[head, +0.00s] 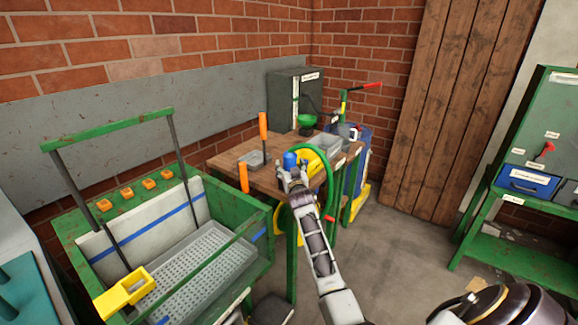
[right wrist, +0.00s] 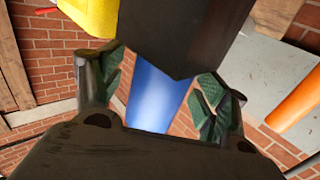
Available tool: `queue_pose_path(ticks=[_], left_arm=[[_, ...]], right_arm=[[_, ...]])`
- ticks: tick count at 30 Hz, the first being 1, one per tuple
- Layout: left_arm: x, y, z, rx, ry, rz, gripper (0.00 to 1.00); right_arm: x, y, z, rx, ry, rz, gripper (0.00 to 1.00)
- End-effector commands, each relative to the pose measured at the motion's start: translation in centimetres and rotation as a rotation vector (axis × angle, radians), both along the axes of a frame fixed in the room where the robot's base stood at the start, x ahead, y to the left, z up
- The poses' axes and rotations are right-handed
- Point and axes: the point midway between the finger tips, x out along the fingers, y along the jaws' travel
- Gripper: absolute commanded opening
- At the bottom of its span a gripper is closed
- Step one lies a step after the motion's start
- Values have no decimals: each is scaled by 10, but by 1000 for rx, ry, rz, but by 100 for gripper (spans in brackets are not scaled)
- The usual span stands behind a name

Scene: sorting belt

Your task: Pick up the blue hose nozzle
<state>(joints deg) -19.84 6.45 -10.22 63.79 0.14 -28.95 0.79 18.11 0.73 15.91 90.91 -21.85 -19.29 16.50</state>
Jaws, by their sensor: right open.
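The blue hose nozzle (head: 290,159) shows in the head view just above my right gripper (head: 291,175), beside a yellow part near the workbench's front edge. In the right wrist view the blue nozzle (right wrist: 154,96) appears as a smooth blue cylinder between the two green-padded fingers of my right gripper (right wrist: 158,84). These fingers are open, with gaps showing on both sides of the blue body. A dark block hides its upper part in that view, and the gripper's body hides its lower end. My left gripper is not in view.
A wooden workbench (head: 233,160) carries orange-handled tools (head: 263,126) and a grey tray (head: 325,143). A yellow part (head: 314,163) and a green wheel (head: 329,185) are close to the right gripper. A green washing bin (head: 68,232) stands left.

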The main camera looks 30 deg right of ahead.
Motion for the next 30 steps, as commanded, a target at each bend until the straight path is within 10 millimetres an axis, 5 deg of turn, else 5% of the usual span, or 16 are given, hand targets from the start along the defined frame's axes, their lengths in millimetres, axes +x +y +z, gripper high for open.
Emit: queue_pose_path(ticks=[6, 18, 30], left_arm=[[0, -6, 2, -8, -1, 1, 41], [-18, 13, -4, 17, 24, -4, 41], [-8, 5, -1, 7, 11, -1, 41]], right_arm=[[0, 1, 0, 0, 1, -1, 74], [0, 1, 0, 0, 1, -1, 73], [0, 1, 0, 0, 1, -1, 22]])
